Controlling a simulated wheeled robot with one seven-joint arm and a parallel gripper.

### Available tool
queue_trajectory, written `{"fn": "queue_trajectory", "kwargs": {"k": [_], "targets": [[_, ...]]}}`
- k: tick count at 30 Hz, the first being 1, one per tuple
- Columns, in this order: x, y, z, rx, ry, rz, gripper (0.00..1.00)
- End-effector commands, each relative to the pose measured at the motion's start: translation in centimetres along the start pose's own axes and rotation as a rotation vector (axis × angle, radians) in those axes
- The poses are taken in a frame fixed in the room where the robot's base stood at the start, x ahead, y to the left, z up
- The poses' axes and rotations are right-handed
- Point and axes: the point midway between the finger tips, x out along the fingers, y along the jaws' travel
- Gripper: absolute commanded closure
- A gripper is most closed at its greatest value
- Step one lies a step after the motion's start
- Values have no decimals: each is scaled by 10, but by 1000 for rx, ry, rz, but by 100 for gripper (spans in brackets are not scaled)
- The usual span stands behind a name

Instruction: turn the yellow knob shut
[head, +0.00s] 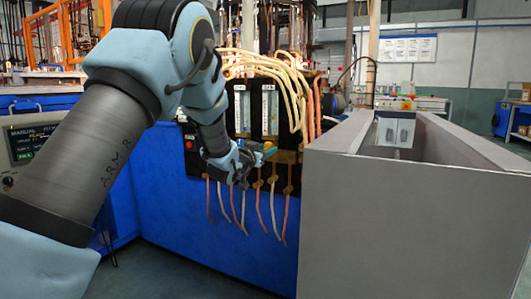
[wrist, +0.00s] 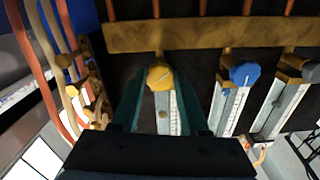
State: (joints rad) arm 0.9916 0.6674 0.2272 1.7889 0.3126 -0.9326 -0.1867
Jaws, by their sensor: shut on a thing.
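The yellow knob (wrist: 160,76) sits on a brass valve above a white scaled flow tube in the wrist view. My gripper (wrist: 161,84) has one dark finger on each side of the knob and is shut on it. In the head view my gripper (head: 262,156) is at the front of the black flowmeter panel (head: 240,140), low down, and a small yellow patch of the knob (head: 269,146) shows beside its fingers. The knob's exact turn angle is hard to tell.
A blue knob (wrist: 244,74) and a grey knob (wrist: 311,71) are beside the yellow one on a brass bar (wrist: 200,36). Cream and orange hoses (head: 280,72) loop above, and thin hoses hang below. A large grey box (head: 400,220) stands close on the right.

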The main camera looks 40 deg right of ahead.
Motion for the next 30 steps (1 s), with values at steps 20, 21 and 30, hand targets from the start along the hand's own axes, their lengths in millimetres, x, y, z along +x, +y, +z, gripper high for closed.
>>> {"fn": "queue_trajectory", "kwargs": {"k": [20, 21, 30], "targets": [[0, 0, 3, 627, 2, 0, 100], [0, 0, 3, 666, 1, 0, 100], [0, -1, 4, 951, 0, 0, 100]]}}
